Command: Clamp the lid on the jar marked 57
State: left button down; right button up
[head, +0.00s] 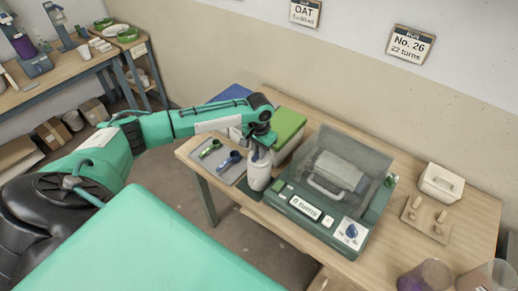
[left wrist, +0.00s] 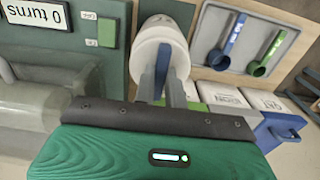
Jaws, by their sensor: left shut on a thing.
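A white jar (head: 259,172) is at the front edge of the wooden table, between a grey tray and the green machine. It also shows in the left wrist view (left wrist: 163,32). The green machine (head: 297,203) reads "0 turns" and has a clear cover over a pale cylinder with a handle. My right gripper is not in view.
The grey tray (head: 232,176) holds a green and a blue scoop. A green-lidded box (head: 289,126) stands behind the jar.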

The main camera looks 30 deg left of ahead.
pick_arm(q)
jog(key=shift+f, duration=0.55)
dwell(1.0)
jog(key=shift+r+m+p, duration=0.1)
jog(key=shift+m+p, duration=0.2)
jog(key=shift+m, duration=1.7)
jog(key=shift+m+p, duration=0.7)
jog(key=shift+m, duration=1.1)
jog(key=shift+f+m, duration=0.2)
jog(key=shift+m, duration=0.1)
